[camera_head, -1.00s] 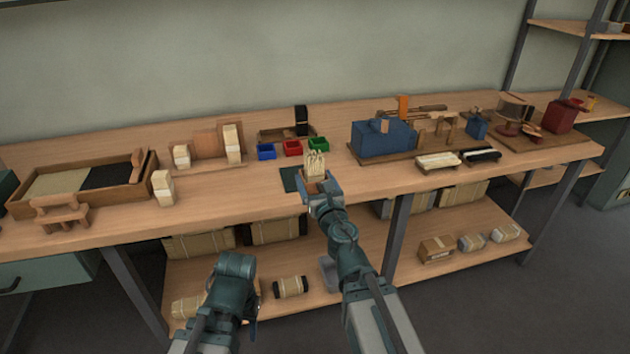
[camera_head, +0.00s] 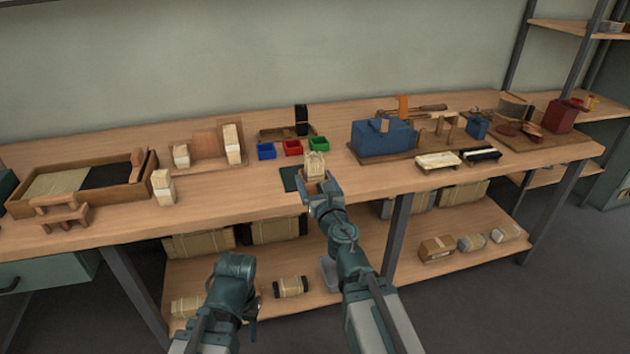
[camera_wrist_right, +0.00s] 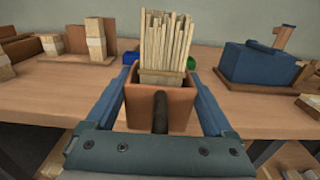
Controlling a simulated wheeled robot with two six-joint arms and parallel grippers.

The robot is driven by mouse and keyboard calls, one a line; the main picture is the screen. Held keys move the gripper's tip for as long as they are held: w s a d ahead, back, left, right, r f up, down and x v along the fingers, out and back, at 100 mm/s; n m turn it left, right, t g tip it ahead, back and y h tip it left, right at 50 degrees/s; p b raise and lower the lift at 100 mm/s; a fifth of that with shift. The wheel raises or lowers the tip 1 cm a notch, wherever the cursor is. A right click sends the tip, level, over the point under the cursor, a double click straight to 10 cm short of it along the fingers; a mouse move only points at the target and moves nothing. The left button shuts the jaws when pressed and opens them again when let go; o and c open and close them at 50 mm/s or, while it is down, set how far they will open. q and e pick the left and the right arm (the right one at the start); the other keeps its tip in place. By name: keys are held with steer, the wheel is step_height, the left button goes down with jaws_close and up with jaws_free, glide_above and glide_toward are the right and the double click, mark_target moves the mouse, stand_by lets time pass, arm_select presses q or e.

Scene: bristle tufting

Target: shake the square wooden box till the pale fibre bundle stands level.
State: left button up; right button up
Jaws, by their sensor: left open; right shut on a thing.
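The square wooden box (camera_head: 316,184) is between the fingers of my right gripper (camera_head: 320,188), which is shut on it above the bench's front edge. In the right wrist view the box (camera_wrist_right: 178,108) is upright, reddish-brown, with a dark peg-like part in front. The pale fibre bundle (camera_head: 315,165) stands in it; in the right wrist view the bundle (camera_wrist_right: 165,45) rises well above the rim. Its tops are uneven there, and some outer strands lean outward. A pale band wraps its lower part. My left gripper (camera_head: 238,268) is open and empty, low in front of the lower shelf; its fingertips are mostly hidden.
A dark green mat (camera_head: 291,179) lies on the bench left of the box. Blue (camera_head: 266,151), red (camera_head: 293,147) and green (camera_head: 319,144) bins stand behind. A blue block fixture (camera_head: 382,138) stands to the right. Bench space left of the mat is clear.

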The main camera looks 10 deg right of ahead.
step_height(320, 180, down, 3)
steer(key=b, duration=0.3)
steer(key=shift+f, duration=0.15)
steer(key=shift+r+p, duration=1.9)
steer(key=shift+p, duration=0.05)
step_height(320, 180, down, 4)
steer(key=b, duration=0.3)
steer(key=shift+r+b, duration=0.1)
steer(key=shift+b, duration=0.3)
step_height(320, 180, up, 4)
steer(key=p, duration=0.3)
steer(key=shift+p, duration=0.35)
steer(key=shift+f, duration=0.3)
steer(key=shift+a, duration=0.1)
